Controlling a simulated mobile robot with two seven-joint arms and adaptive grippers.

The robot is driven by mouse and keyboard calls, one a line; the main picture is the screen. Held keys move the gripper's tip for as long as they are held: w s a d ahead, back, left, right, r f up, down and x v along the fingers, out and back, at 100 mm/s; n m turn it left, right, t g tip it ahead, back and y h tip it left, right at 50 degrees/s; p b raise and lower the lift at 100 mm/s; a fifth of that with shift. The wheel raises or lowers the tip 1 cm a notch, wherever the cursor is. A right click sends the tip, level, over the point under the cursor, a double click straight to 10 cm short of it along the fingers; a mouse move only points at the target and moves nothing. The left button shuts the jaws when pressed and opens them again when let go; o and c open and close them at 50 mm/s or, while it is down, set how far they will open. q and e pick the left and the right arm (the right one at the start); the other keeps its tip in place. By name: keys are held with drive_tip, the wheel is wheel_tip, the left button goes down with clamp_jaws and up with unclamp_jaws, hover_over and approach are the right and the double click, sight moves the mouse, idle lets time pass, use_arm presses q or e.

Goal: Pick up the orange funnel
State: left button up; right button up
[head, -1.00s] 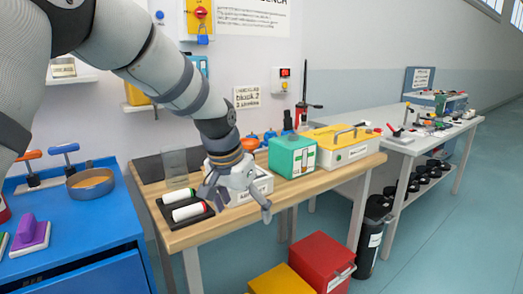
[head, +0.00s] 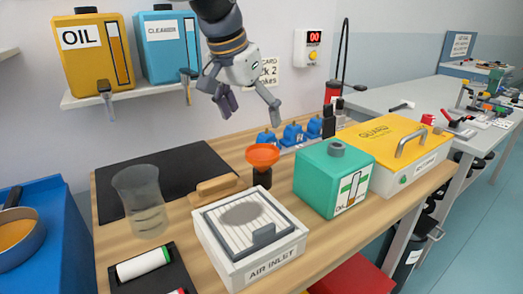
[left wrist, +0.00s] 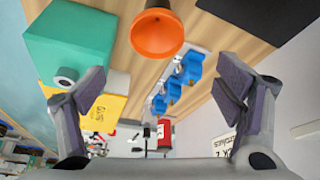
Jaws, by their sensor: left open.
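The orange funnel (head: 262,156) stands upright in a dark holder on the wooden bench, behind the white air inlet box and left of the green box. My left gripper (head: 252,112) is open and empty, above the funnel and apart from it. In the left wrist view the funnel (left wrist: 157,33) shows at the top middle, beyond the open fingertips (left wrist: 158,88). My right gripper is not in view.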

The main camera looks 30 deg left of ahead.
sight(264, 156)
use_arm(q)
drive_tip(key=x, duration=0.7)
drive_tip(key=s+b+x, duration=0.1)
drive_tip(key=x, duration=0.3)
drive_tip(key=shift+s+d+f, duration=0.1)
drive_tip(key=shift+d+f, duration=0.1)
drive_tip(key=shift+f, duration=0.1)
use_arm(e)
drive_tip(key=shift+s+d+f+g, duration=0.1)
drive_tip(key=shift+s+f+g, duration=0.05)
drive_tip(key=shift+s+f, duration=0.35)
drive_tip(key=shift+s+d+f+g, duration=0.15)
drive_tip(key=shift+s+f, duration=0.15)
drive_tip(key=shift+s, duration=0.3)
use_arm(q)
drive_tip(key=c, duration=1.1)
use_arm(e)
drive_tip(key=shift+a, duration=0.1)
